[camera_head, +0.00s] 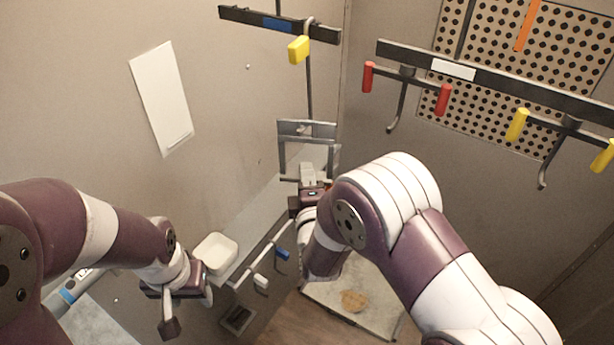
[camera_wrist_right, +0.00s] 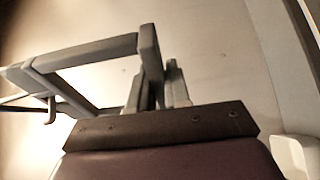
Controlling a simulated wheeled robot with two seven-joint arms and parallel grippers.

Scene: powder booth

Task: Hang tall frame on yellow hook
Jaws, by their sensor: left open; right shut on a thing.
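The tall grey frame (camera_head: 290,129) is upright near the back corner in the head view. My right gripper (camera_head: 310,181) is shut on its lower part. The right wrist view shows the frame (camera_wrist_right: 90,56) between the fingers (camera_wrist_right: 158,88). A hook with a yellow block (camera_head: 299,49) hangs from the left rail, and its long dark rod (camera_head: 309,90) runs down to the frame's top. Whether the frame bears on this hook I cannot tell. Another hook (camera_head: 543,178) with two yellow grips (camera_head: 517,124) hangs from the right rail. My left gripper (camera_head: 168,312) is open and empty, low at the left.
A red-gripped hook (camera_head: 396,118) hangs on the right rail (camera_head: 490,80), before a perforated panel (camera_head: 480,50). A white tub (camera_head: 216,252) is on the grey ledge by my left gripper.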

